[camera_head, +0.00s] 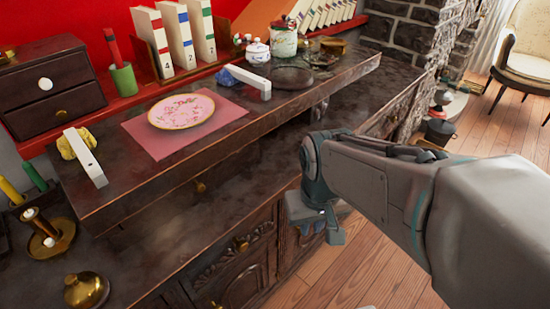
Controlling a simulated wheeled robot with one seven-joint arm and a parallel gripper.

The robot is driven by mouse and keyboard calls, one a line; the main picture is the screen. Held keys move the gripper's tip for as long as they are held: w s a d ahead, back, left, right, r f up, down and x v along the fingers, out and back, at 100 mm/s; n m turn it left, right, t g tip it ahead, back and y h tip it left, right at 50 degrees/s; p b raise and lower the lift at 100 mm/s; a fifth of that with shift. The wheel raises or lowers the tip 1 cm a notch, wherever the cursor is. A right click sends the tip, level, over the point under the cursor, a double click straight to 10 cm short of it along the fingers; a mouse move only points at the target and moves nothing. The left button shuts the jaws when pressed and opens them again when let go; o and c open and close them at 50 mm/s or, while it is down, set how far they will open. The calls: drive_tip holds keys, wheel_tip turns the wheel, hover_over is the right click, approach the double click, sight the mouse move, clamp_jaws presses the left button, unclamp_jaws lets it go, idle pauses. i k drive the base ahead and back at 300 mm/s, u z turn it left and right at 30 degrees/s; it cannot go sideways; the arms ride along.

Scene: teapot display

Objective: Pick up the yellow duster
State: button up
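The yellow duster (73,143) lies at the left end of the dark wooden cabinet's upper shelf. It has a yellow head and a white bar-like handle (86,160) that points toward the front edge. My gripper (319,225) hangs at the end of my arm, in front of the cabinet and well to the right of the yellow duster, touching nothing that I can see. It points downward, and its fingers are too small and dark to tell whether they are open or shut.
A floral plate (182,110) on a pink mat (165,145) lies right of the yellow duster. A blue duster (238,76) with a white handle is farther right. A small drawer box (50,88) stands behind. Brass items (86,290) fill the lower left. The lower ledge (180,225) is mostly bare.

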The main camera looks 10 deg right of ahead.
sight(74, 143)
drive_tip(key=z, duration=1.7)
drive_tip(key=k, duration=1)
drive_tip(key=u, duration=1.7)
